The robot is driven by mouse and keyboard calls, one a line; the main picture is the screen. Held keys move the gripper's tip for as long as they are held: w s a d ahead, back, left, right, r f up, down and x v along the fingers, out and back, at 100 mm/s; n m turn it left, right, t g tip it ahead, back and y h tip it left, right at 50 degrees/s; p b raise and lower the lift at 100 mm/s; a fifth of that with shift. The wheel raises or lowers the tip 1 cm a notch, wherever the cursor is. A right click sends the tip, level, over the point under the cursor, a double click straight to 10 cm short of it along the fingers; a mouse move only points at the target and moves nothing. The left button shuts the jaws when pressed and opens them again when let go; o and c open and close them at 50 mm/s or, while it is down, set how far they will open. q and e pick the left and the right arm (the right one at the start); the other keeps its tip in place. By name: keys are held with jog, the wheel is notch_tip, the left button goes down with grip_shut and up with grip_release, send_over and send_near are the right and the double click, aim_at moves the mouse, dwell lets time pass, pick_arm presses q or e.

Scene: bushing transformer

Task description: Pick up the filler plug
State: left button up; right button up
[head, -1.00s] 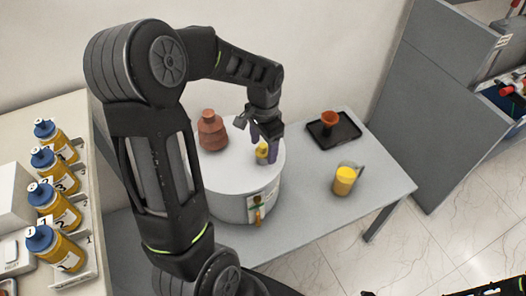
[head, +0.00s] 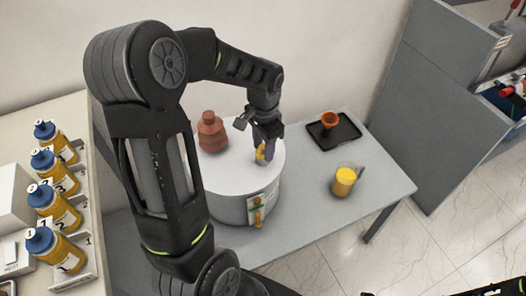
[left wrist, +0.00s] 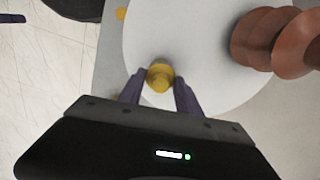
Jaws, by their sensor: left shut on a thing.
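The filler plug (head: 260,154) is a small yellow piece at the top of the round white transformer (head: 232,206), near its right edge. My left gripper (head: 265,152) points down with its purple fingers shut on the plug, and partly hides it in the head view. In the left wrist view, the plug (left wrist: 160,75) shows between the fingertips (left wrist: 159,88), over the white lid. Any gap between plug and lid is too small to tell. My right gripper cannot be made out clearly; only dark parts show at the lower right edge of the head view.
A brown ribbed bushing (head: 211,132) stands on the lid, left of the plug. On the grey table (head: 300,215) are a black tray (head: 347,137) with an orange-brown cup (head: 329,121) and a jug of yellow liquid (head: 344,182). Several blue-capped bottles (head: 57,203) stand at left.

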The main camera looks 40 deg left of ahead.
aim_at(263, 146)
pick_arm(q)
notch_tip(263, 146, up, 10)
jog(key=shift+r, duration=0.1)
dwell(0.4)
jog(key=shift+f+b, duration=0.2)
jog(key=shift+b, duration=0.15)
